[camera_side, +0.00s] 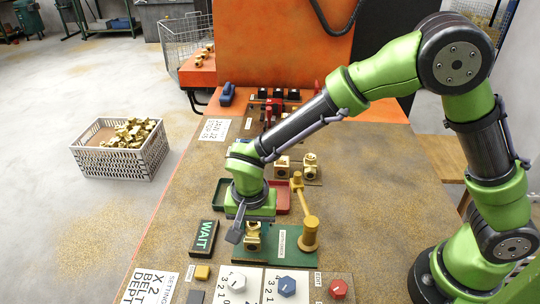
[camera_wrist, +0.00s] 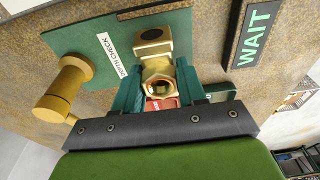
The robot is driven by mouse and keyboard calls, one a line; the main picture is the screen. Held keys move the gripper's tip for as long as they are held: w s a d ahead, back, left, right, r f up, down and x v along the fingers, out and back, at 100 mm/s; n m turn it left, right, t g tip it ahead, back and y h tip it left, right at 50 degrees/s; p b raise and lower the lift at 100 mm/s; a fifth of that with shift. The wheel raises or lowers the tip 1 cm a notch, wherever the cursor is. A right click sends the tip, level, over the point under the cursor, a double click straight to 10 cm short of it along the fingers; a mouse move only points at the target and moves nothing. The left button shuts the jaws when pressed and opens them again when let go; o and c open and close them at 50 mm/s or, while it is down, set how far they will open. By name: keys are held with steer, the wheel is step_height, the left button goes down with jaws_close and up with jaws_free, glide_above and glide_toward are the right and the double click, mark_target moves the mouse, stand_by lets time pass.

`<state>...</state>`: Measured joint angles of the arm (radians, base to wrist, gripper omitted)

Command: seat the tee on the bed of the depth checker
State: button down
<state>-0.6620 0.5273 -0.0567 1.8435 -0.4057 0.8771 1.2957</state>
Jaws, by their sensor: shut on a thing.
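The depth checker is a green plate (camera_side: 290,243) with a yellow post (camera_side: 309,236) and a label; the plate (camera_wrist: 75,42) and label also show in the wrist view. My gripper (camera_side: 247,228) is low over the plate's left part. In the wrist view its green fingers (camera_wrist: 160,88) are shut on the brass tee (camera_wrist: 158,70), one on each side. The tee's hexagonal opening faces the camera, and a square end lies farther out over the plate. In the side view the tee (camera_side: 253,240) is just below the fingers, at the plate; whether it touches the bed I cannot tell.
A WAIT sign (camera_side: 204,238) stands left of the plate. Red and green trays (camera_side: 281,199) lie behind, partly hidden by my arm. Two brass fittings (camera_side: 310,161) sit farther back. Knob panels (camera_side: 287,286) line the front. A crate of brass parts (camera_side: 120,155) is on the floor.

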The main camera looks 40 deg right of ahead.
steer(key=shift+f, duration=0.65)
stand_by(1.0)
steer(key=c, duration=0.6)
jaws_free()
steer(key=shift+o, duration=0.5)
steer(key=o, duration=0.3)
steer(key=shift+o, duration=0.2)
steer(key=shift+r, duration=3.5)
